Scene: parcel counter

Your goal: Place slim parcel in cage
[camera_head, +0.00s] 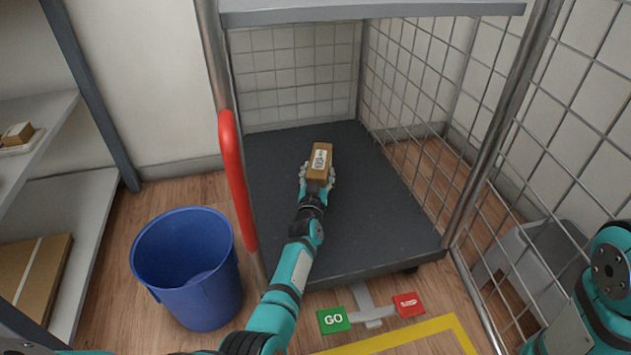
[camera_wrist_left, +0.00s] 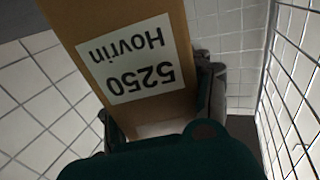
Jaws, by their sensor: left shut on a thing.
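The slim parcel (camera_head: 320,159) is a brown box with a white label, inside the cage above its dark floor (camera_head: 385,215). My left gripper (camera_head: 318,178) is shut on it. I cannot tell whether the parcel touches the floor. In the left wrist view the parcel (camera_wrist_left: 130,60) fills the upper middle, its label reading "5250 Hovrin" upside down, with gripper fingers (camera_wrist_left: 160,115) on both sides. The cage has wire mesh walls (camera_head: 430,90) at the back and right. My right gripper is out of view; only part of my right arm shows at the lower right.
A blue bin (camera_head: 188,265) stands left of the cage. A red handle (camera_head: 237,180) runs along the cage's left post. A grey shelf (camera_head: 265,12) spans the cage top. Green GO (camera_head: 333,319) and red (camera_head: 408,304) pedals lie in front. Shelves (camera_head: 75,215) with parcels stand at the left.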

